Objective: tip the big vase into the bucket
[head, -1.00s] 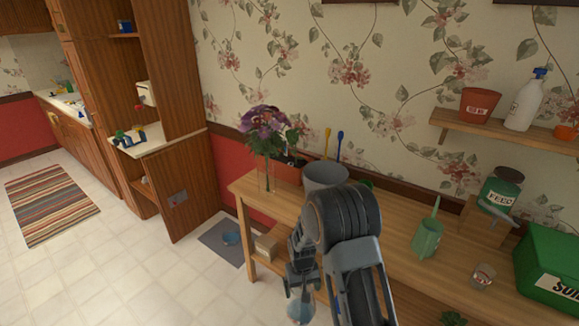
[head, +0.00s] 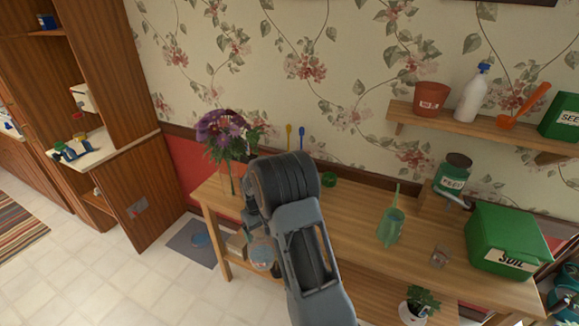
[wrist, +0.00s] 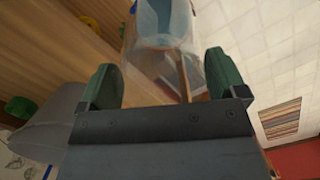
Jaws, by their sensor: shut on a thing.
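The big vase (wrist: 163,55) is clear glass with bluish water inside. In the wrist view it stands between the two green fingertips of my gripper (wrist: 163,78), which is shut on it. In the head view the vase (head: 262,253) shows at the table's front left edge, beside my arm; my arm hides most of the gripper there. The grey bucket (wrist: 45,125) shows at the left of the wrist view, apart from the vase. In the head view my arm hides the bucket.
Purple flowers (head: 222,130) in a slim glass stand at the wooden table's left end. A grey mat (head: 190,243) lies on the floor.

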